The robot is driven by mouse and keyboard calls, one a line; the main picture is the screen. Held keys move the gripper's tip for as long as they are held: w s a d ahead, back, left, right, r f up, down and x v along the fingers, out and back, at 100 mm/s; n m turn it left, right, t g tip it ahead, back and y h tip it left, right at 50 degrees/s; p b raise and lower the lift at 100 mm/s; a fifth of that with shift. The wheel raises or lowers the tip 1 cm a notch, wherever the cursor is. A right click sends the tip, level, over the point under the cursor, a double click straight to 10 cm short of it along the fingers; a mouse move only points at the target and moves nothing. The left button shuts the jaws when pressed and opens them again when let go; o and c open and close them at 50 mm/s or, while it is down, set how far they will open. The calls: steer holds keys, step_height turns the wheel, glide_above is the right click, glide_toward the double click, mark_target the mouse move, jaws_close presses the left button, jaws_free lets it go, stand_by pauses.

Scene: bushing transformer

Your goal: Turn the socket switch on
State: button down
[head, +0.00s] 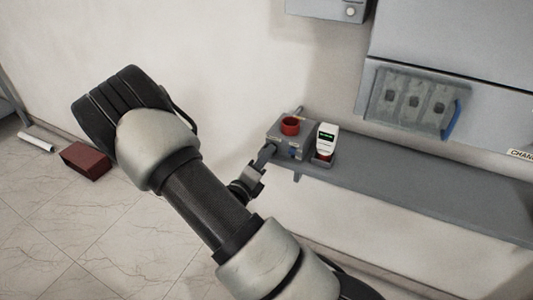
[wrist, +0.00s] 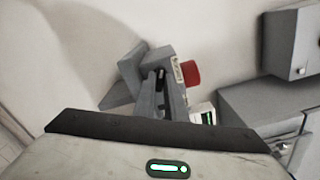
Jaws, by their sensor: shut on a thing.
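The grey socket box (head: 280,140) stands at the left end of the grey shelf in the head view, with a round red socket (head: 290,125) on top and a small blue part on its front. My gripper (head: 266,155) reaches up to the box's left front side and touches it there. In the wrist view my gripper (wrist: 158,88) is shut at the box, whose red socket (wrist: 191,73) shows just right of the fingers. The gripper is shut on the socket switch; the fingers hide the switch itself, so its position cannot be told.
A white handheld device (head: 326,138) with a green-lit screen stands right of the box. The grey shelf (head: 430,190) is clear farther right. Grey cabinets (head: 450,40) hang above. A dark red block (head: 86,160) and a white tube (head: 36,141) lie on the floor at left.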

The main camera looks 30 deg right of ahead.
steer(key=m+b, duration=0.1)
steer(key=m, duration=1.1)
steer(key=shift+m, duration=0.3)
stand_by(0.4)
steer(key=c, duration=2.1)
jaws_free()
steer(key=p+v, duration=0.1)
steer(key=v, duration=1.6)
steer(key=shift+s+a, duration=0.2)
steer(key=shift+s, duration=0.05)
steer(key=shift+m, duration=0.3)
